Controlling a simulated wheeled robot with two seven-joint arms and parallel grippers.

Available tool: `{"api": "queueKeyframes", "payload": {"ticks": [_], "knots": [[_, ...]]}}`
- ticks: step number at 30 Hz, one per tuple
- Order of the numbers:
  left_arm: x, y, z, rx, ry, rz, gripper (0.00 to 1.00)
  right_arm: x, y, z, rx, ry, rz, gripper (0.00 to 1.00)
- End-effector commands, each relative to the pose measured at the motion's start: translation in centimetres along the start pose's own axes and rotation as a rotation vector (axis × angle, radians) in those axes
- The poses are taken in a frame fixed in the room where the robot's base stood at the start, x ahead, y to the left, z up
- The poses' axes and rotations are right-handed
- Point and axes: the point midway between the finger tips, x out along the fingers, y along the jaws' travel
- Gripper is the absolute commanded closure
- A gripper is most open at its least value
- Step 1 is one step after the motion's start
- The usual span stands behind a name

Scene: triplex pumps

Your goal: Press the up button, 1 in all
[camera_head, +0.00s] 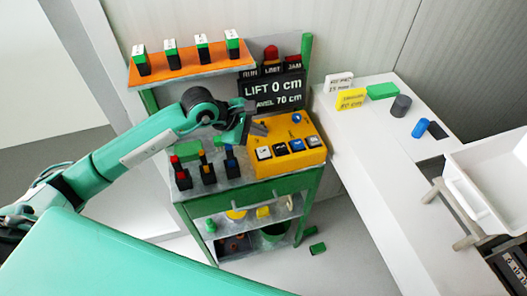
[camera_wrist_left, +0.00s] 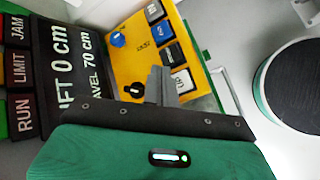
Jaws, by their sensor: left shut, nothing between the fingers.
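The yellow control box (camera_head: 290,165) stands on the green bench and carries a row of several push buttons; it also shows in the wrist view (camera_wrist_left: 195,45). Its button labels are too small to read surely, so I cannot tell which is up. Any contact with a button is unclear. My right gripper is not in view.
A dark display (camera_head: 272,90) reads LIFT 0 cm, with RUN, LIMIT and JAM lamps above. A blue knob (camera_head: 297,118) sits on the box. Several small switches (camera_head: 208,172) stand left of it. A white counter (camera_head: 365,150) and white bin (camera_head: 495,160) are at right.

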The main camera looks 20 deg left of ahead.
Motion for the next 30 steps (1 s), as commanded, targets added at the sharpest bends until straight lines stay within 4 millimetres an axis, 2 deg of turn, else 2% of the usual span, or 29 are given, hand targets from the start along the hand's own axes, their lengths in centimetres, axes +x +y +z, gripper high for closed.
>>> {"api": "queueKeyframes", "payload": {"ticks": [4, 6, 10, 30], "knots": [[1.8, -1.4, -1.3, -0.003, 0.000, -0.003, 1.00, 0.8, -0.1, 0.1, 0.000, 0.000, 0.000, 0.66], [2.6, -1.9, -1.9, 0.000, -0.001, 0.000, 1.00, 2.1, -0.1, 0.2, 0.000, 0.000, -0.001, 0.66], [3.3, -2.4, -2.4, 0.000, 0.000, 0.000, 1.00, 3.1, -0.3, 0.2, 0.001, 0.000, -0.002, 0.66], [3.5, -2.5, -2.5, 0.000, 0.000, 0.000, 1.00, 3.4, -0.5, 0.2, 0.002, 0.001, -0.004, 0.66]]}}
